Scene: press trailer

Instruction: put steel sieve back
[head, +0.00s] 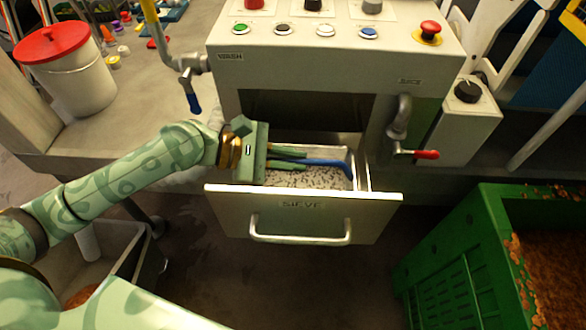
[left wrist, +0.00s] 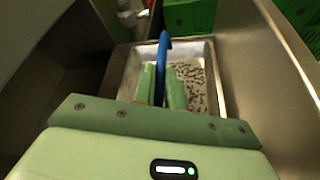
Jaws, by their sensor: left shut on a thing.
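The steel sieve (head: 312,179) is a shallow steel pan with a speckled, perforated-looking floor and a blue handle (head: 333,163). It sits in the open drawer (head: 230,203) marked SIEVE, under the control panel. My left gripper (head: 303,158) reaches in from the left over the sieve, its two green fingers shut on the blue handle. In the left wrist view the handle (left wrist: 163,50) runs up between the fingers (left wrist: 161,78), with the sieve's steel rim (left wrist: 212,62) around the speckled floor. My gripper hides part of the sieve. My right gripper is out of view.
The drawer front has a bar handle (head: 300,239). A red-handled valve (head: 422,154) and a blue-handled one (head: 193,101) flank the opening. A green crate (head: 455,265) stands at lower right; a white bucket with a red lid (head: 70,75) is at upper left.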

